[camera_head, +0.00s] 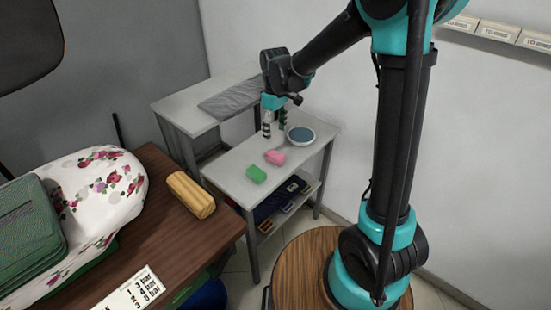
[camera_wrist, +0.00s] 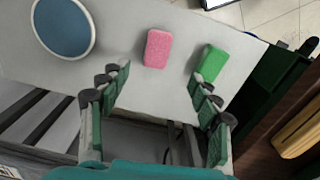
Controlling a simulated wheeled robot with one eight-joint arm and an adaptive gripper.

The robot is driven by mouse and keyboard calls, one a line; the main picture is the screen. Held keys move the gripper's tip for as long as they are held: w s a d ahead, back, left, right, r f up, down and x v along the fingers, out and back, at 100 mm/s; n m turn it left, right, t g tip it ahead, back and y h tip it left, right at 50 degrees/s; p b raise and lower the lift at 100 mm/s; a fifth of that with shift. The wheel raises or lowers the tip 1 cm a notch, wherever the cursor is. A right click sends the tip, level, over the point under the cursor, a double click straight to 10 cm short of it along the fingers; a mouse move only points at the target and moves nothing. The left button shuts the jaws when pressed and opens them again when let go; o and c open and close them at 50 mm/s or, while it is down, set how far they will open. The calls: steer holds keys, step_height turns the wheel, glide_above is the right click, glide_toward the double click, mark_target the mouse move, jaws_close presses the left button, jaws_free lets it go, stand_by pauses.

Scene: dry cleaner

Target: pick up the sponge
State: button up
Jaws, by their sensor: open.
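A pink sponge-like block (camera_head: 275,157) lies on the light grey side table (camera_head: 235,167), with a green sponge-like block (camera_head: 256,174) to its left and nearer. I cannot tell which one the task means. My gripper (camera_head: 275,127) is open and empty above the far part of the table. In the wrist view, the pink block (camera_wrist: 157,48) lies beyond the gap between my fingertips (camera_wrist: 161,83). The green block (camera_wrist: 212,63) is just beyond the right finger, which overlaps its lower edge in the picture. I see no contact with either block.
A round blue-topped dish (camera_head: 301,135) stands beside my gripper. A higher table with folded grey cloth (camera_head: 230,96) is behind. A yellow ribbed block (camera_head: 190,195) and floral fabric (camera_head: 105,190) lie on the brown table at left. A lower shelf holds dark items.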

mark_target(275, 154)
step_height(275, 154, down, 7)
steer(key=f, duration=0.4)
steer(key=shift+w, duration=0.25)
steer(key=shift+f, duration=0.6)
steer(key=c, duration=0.9)
